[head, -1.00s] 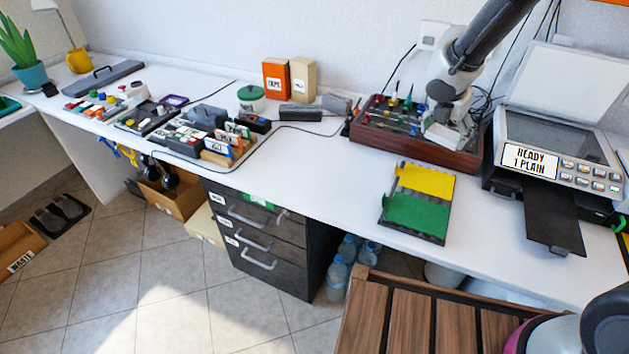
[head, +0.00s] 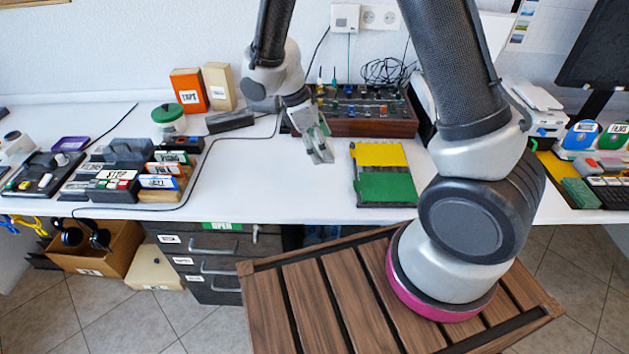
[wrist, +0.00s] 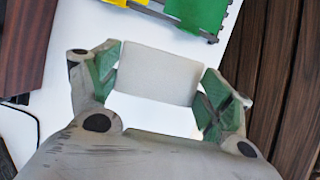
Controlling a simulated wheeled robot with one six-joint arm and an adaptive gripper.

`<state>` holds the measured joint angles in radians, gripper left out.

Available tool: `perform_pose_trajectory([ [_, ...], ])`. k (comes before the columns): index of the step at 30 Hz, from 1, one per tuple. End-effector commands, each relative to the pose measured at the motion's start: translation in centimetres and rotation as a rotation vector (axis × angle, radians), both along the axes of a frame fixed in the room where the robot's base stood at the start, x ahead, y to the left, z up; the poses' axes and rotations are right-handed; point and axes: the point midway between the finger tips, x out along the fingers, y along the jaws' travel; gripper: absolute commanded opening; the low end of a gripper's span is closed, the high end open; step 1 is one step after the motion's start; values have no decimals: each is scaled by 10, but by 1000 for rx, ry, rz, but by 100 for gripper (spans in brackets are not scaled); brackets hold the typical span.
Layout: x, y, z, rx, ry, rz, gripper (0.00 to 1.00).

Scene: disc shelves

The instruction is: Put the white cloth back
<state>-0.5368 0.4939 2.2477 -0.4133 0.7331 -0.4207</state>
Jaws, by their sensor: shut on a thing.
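The white cloth (wrist: 158,74) is a pale, flat, rectangular piece between the two fingers of my gripper in the wrist view. My gripper (head: 320,148) is shut on it, with green pads at both ends of the piece. In the head view my gripper hangs over the white desk (head: 245,175), left of the yellow and green mat and in front of the wooden case. The cloth is too small or hidden to make out there.
The dark mat with yellow and green panels (head: 382,187) lies right of my gripper. A wooden case (head: 370,128) with knobs and tools stands behind. A green-lidded jar (head: 168,118) and two boxes, orange (head: 188,90) and beige (head: 219,87), stand left.

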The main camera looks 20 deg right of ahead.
Motion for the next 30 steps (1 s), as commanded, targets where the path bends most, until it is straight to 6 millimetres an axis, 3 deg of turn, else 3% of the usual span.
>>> perform_pose_trajectory([
  [9, -1, -1, -48, -2, 3, -59, 61],
  [16, 0, 0, -69, -2, 2, -57, 61],
  [21, 0, 0, -95, -2, 2, -57, 61],
  [30, 0, 0, -100, 1, -1, -56, 61],
])
